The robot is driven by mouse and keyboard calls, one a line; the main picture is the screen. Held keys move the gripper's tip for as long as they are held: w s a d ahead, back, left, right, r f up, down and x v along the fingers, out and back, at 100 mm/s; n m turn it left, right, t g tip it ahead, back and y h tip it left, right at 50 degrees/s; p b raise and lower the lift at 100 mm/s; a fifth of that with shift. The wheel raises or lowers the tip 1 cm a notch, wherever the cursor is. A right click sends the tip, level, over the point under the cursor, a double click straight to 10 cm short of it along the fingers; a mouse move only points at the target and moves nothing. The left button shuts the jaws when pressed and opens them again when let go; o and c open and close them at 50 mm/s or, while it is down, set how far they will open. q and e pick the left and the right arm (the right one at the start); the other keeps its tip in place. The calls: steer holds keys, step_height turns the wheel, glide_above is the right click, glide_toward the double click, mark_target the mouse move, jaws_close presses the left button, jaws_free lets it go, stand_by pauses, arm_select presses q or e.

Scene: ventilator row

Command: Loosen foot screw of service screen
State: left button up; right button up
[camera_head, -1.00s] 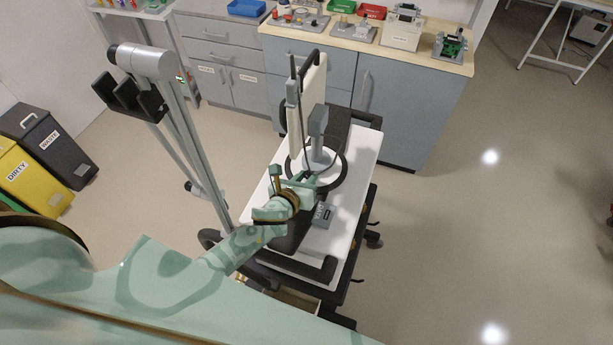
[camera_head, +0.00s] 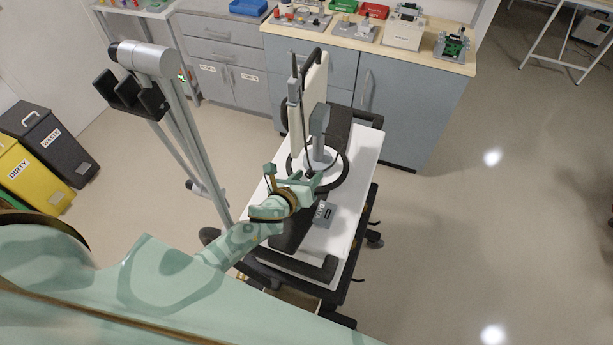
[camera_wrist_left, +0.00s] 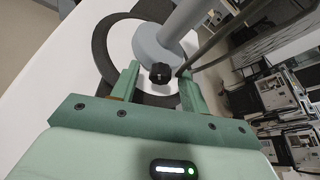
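The service screen (camera_head: 312,110) is a pale upright panel on the cart, with a grey stem and round grey foot (camera_head: 319,158) inside a black ring. In the left wrist view the foot (camera_wrist_left: 156,46) has a black knob, the foot screw (camera_wrist_left: 160,73), at its near side. My left gripper (camera_head: 309,180) is at the near side of the foot. In the left wrist view its two green fingers (camera_wrist_left: 159,86) are apart, with the knob showing between them and a gap on each side. I cannot tell whether the fingers reach past it. My right gripper is not in view.
The white cart top (camera_head: 350,190) has free room at the right, with a small grey labelled box (camera_head: 323,213) near the gripper. A dark thin cable or rod (camera_wrist_left: 215,40) runs close to the right finger. A grey post with an arm (camera_head: 175,110) stands at the left.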

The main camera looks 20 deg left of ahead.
arm_select(q)
steer(key=p+v, duration=0.1)
steer(key=v, duration=1.5)
steer(key=shift+s, duration=0.15)
steer(key=shift+r, duration=0.1)
